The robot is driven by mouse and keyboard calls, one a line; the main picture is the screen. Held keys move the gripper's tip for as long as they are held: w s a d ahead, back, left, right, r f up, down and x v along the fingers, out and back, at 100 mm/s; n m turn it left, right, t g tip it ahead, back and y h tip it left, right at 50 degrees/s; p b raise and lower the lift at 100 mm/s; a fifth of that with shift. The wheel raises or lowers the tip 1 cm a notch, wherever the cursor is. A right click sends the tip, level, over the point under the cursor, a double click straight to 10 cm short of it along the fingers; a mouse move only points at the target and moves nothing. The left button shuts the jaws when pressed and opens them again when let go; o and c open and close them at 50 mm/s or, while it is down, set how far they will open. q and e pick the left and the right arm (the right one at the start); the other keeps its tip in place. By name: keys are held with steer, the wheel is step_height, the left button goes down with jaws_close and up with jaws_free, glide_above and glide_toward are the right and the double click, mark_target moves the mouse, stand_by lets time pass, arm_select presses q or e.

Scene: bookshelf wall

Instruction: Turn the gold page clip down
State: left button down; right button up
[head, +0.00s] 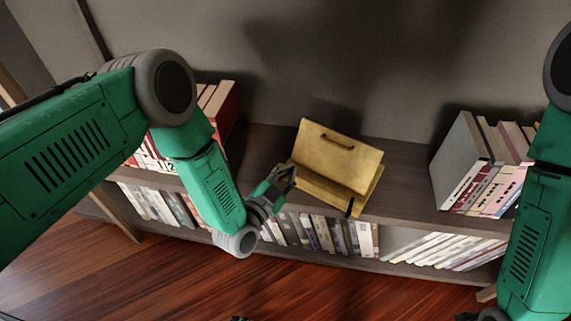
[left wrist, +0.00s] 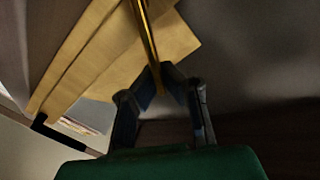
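A tan wooden book stand (head: 343,158) with a dark slot near its top stands on the shelf top. The gold page clip (left wrist: 147,35) is a thin bar running down from the top edge of the left wrist view, in front of the tan board. It ends near the tips of my left gripper (left wrist: 164,68), whose fingers converge and look shut. I cannot tell whether they touch the clip. In the head view my left gripper (head: 287,173) is at the stand's left side, and the gold clip cannot be made out there.
A black clip (head: 350,207) sits at the stand's right front. Red books (head: 222,108) stand left, and a row of books (head: 490,165) stands right on the same shelf top (head: 405,195). More books (head: 315,232) fill the lower shelf.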

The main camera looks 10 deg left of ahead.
arm_select(q)
steer(key=shift+s+d+f+m, duration=0.2)
steer(key=shift+d+f+m, duration=0.1)
steer(key=shift+m, duration=0.3)
steer(key=c, duration=1.7)
jaws_free()
steer(key=v, duration=1.2)
steer(key=shift+w, duration=0.1)
